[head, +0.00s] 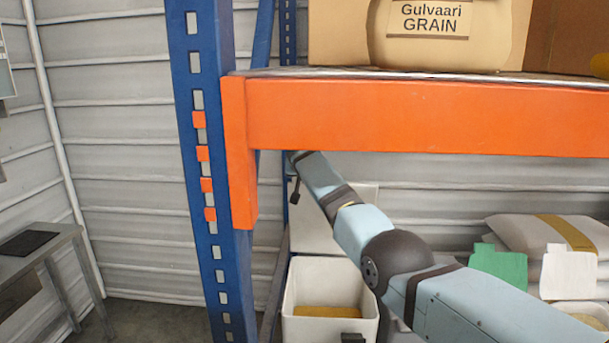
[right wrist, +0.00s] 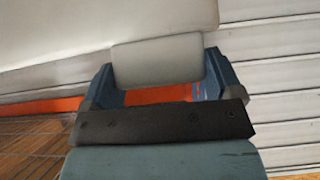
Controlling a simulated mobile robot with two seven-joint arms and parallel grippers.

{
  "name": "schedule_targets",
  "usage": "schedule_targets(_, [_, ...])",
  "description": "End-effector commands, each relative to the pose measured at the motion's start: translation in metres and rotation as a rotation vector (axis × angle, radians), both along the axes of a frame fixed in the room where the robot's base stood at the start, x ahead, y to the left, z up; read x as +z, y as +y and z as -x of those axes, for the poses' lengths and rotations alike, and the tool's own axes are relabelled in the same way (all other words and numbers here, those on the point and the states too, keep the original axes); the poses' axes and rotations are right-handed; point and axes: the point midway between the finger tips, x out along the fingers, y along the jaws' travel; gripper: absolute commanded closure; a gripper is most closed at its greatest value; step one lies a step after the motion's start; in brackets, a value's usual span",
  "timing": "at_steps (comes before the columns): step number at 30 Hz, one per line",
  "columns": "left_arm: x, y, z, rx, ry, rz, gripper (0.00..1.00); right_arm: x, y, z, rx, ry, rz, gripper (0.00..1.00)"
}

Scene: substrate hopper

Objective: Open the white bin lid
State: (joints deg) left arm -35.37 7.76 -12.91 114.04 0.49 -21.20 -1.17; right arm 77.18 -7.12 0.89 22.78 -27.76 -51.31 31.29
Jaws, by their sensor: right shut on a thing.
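The white bin (head: 308,333) stands under the shelf in the head view, with yellowish contents showing inside. Its white lid (head: 352,237) stands upright behind the opening, partly covered by my right arm. In the right wrist view the lid's pale underside or face (right wrist: 90,30) fills the upper left. My right gripper (right wrist: 157,85) is shut on a light grey block, seemingly the lid's handle (right wrist: 157,62), between its two blue-grey fingers. In the head view the end of my right arm goes up behind the orange beam, so the gripper is hidden there. My left gripper is not in view.
The orange shelf beam (head: 420,115) and blue upright (head: 205,170) stand in front of the bin. Sacks (head: 520,232), green (head: 498,265) and white (head: 568,272) cards are at right. A grey table (head: 50,250) stands left.

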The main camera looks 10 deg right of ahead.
Motion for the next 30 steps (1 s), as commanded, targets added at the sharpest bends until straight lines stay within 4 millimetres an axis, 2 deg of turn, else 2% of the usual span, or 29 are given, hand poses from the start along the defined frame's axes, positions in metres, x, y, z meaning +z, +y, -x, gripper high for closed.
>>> schedule_targets(20, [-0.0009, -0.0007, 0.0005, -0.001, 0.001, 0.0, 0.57, -0.003, -0.0014, -0.0031, -0.002, 0.021, -0.008, 0.58])
schedule_targets(21, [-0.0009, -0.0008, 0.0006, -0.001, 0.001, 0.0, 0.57, -0.003, -0.0014, -0.0031, -0.003, 0.021, -0.007, 0.08])
schedule_targets(22, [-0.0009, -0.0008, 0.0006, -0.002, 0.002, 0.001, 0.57, -0.003, -0.0014, -0.0031, -0.002, 0.021, -0.008, 0.01])
schedule_targets(30, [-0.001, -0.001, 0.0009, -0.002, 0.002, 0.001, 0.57, -0.001, -0.001, -0.0032, -0.001, 0.018, -0.006, 0.0])
